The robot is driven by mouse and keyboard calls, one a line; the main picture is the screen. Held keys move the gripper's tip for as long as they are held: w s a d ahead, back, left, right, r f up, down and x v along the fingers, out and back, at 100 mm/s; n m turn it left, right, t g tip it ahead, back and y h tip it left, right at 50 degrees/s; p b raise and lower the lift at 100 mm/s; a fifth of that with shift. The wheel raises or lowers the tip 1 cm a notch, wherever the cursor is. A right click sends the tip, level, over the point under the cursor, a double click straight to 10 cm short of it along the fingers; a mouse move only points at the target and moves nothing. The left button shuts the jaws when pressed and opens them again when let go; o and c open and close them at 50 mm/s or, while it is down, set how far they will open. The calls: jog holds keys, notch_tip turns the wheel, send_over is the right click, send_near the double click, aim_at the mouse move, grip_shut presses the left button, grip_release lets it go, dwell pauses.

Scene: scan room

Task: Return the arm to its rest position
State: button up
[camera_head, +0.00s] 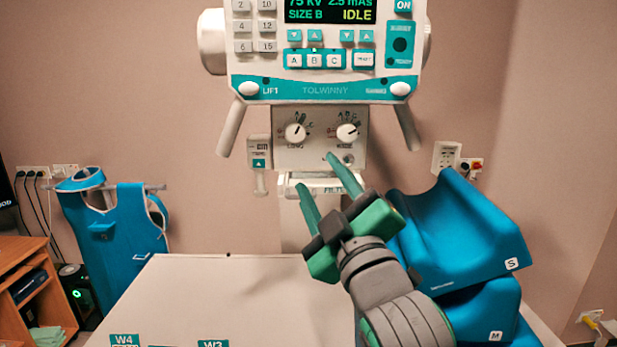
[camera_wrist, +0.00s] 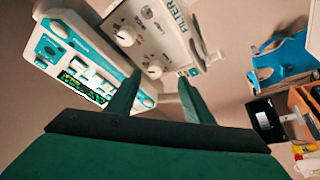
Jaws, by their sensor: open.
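My gripper (camera_head: 322,181) is raised over the table, in front of the lower part of the x-ray unit. Its two green fingers are apart with nothing between them. In the wrist view my gripper (camera_wrist: 155,88) also shows open, its fingers pointing toward the unit's knob panel. The x-ray control panel (camera_head: 325,88) hangs above, its display reading IDLE. The knob panel (camera_head: 321,138) with two white dials sits just behind and above the fingertips. I cannot tell whether a fingertip touches it.
The pale table (camera_head: 230,290) is below, mostly bare, with W3 and W4 labels at its front. Blue positioning cushions (camera_head: 465,235) marked S and M are stacked right, close to my arm. A blue apron (camera_head: 125,235) hangs left, beside a wooden desk (camera_head: 25,290).

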notch_tip(320, 180, down, 32)
jog(key=s+m+h, duration=0.1)
jog(key=m+h, duration=0.4)
jog(key=m, duration=0.6)
jog(key=s+a+f+m+g+h, duration=0.2)
jog(key=s+a+f+m+g, duration=0.1)
jog(key=s+f, duration=1.75)
jog(key=s+f+g+y, duration=0.1)
jog(key=s+f, duration=0.3)
jog(key=s, duration=1.3)
jog(key=shift+a+n+g, duration=0.2)
jog(key=shift+n+g, duration=0.2)
jog(key=shift+g, duration=0.2)
jog(key=shift+f, duration=0.1)
jog(key=shift+c, duration=0.2)
jog(key=c, duration=0.4)
jog(key=shift+o, duration=0.2)
